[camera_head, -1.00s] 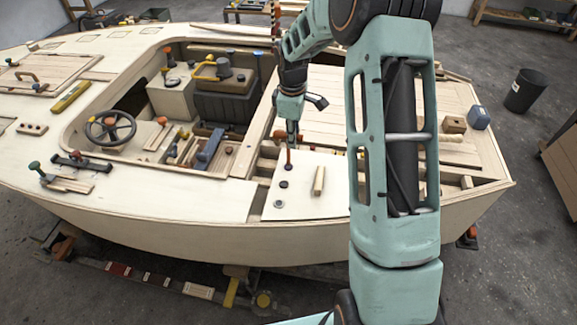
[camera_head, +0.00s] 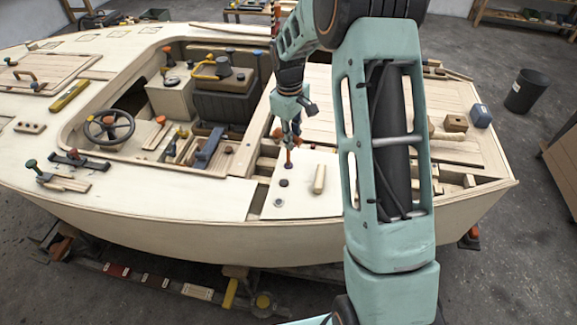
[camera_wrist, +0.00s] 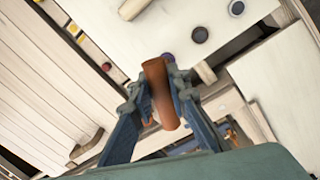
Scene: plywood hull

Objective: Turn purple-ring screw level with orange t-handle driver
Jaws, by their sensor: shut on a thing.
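My gripper (camera_wrist: 158,90) is shut on the orange t-handle driver (camera_wrist: 160,110), whose rust-orange grip fills the space between the fingers in the wrist view. In the head view my gripper (camera_head: 290,138) is above the pale panel (camera_head: 318,201), with a bit of the orange driver (camera_head: 288,155) below it. A purple-ringed screw head (camera_wrist: 168,57) shows just beyond the driver in the wrist view, partly hidden by it. I cannot tell whether the driver's tip sits in the screw or whether the screw is level.
Two more dark round screw heads (camera_wrist: 200,35) (camera_wrist: 236,8) are in a row on the panel. A wooden block (camera_head: 319,179) lies on the panel to the right. Open hull bays with slats border the panel. A steering wheel (camera_head: 109,127) is at left.

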